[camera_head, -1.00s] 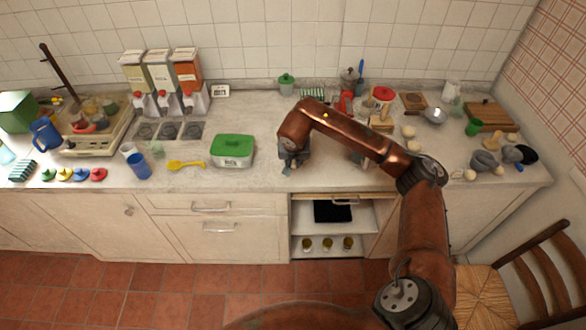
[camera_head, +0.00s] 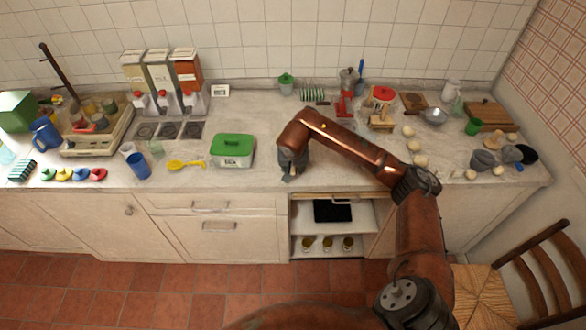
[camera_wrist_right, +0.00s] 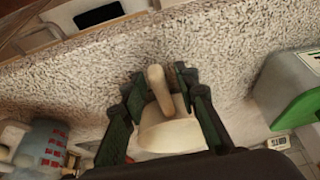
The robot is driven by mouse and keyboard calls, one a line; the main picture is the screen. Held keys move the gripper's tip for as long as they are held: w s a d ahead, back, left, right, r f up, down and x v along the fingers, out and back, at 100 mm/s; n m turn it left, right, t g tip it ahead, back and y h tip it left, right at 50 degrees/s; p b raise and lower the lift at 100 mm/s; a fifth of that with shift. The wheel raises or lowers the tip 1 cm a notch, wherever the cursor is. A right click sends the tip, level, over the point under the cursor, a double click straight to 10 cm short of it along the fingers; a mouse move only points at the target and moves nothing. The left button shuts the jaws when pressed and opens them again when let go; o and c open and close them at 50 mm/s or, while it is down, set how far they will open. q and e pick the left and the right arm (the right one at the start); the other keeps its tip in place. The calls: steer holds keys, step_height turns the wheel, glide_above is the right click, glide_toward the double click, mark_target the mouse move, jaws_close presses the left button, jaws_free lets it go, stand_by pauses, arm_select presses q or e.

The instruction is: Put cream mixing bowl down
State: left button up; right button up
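My right gripper (camera_head: 288,176) points down over the counter near its front edge, to the right of the green-lidded box (camera_head: 233,150). In the right wrist view, a cream object (camera_wrist_right: 168,132) with an upright rounded handle-like part sits between the two dark fingers of the right gripper (camera_wrist_right: 161,80). It may be the cream mixing bowl. The fingers stand apart on both sides of it; I cannot tell whether they press on it or whether it rests on the counter. In the head view the gripper and arm hide it. My left gripper is not in view.
The green-lidded box also shows in the right wrist view (camera_wrist_right: 293,88). A jug with red marks (camera_wrist_right: 43,147) stands on the other side there. A yellow scoop (camera_head: 186,164) and a blue cup (camera_head: 138,166) lie further left. An open shelf (camera_head: 340,246) is below the counter.

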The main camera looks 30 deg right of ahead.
steer(key=shift+r, duration=0.1)
steer(key=shift+r, duration=0.25)
steer(key=v, duration=1.1)
steer(key=shift+r+p, duration=0.3)
